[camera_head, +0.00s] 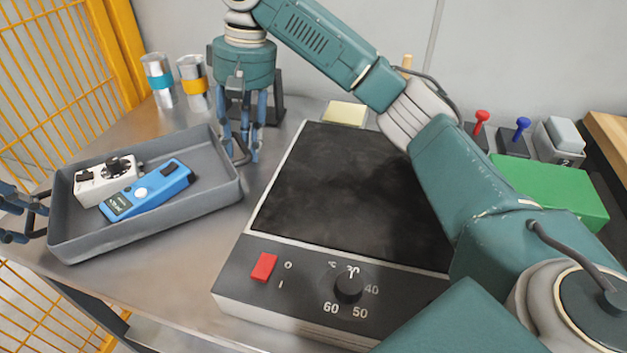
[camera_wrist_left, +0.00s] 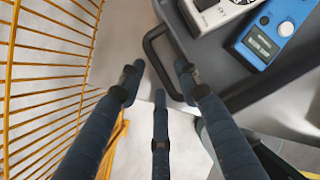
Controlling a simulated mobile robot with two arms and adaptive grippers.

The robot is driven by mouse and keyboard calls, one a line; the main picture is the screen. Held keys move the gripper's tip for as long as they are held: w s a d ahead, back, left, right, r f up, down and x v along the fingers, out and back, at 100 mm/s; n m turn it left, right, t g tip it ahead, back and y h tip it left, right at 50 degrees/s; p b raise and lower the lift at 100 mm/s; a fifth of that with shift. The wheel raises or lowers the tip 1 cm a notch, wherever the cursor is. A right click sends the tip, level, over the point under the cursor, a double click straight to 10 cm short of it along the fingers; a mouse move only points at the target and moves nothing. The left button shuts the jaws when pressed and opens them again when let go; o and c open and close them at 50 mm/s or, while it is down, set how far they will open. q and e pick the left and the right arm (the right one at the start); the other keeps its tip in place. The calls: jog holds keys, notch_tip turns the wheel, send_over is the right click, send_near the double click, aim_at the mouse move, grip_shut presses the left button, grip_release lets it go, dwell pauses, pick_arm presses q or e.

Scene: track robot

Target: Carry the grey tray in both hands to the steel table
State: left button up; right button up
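The grey tray (camera_head: 150,224) is at the left of a bare metal tabletop (camera_head: 185,270), its left end by the table's edge. I cannot tell whether it touches the top. In it lie a white device with a black dial (camera_head: 105,181) and a blue meter (camera_head: 147,190). My left gripper (camera_head: 38,218) is at the tray's left handle; in the left wrist view its fingers (camera_wrist_left: 157,82) are spread, with the dark handle (camera_wrist_left: 150,42) between and beyond them. My right gripper (camera_head: 242,152) points down at the tray's right handle, its fingers apart around it.
A black-topped hotplate (camera_head: 350,185) with a red switch stands right of the tray. Two banded metal cans (camera_head: 177,82) stand behind the tray. A yellow mesh fence (camera_head: 60,65) closes the left. A green box (camera_head: 550,190) is at the right, beyond my right arm.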

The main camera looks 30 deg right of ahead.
jog(key=shift+r, duration=0.1)
pick_arm(q)
jog(key=v, duration=0.7)
jog(key=shift+r, duration=0.2)
pick_arm(e)
notch_tip(320, 180, up, 12)
jog(key=d, duration=0.2)
jog(key=shift+f, duration=0.2)
pick_arm(q)
jog(key=shift+r, duration=0.1)
pick_arm(e)
jog(key=shift+s+r, duration=0.1)
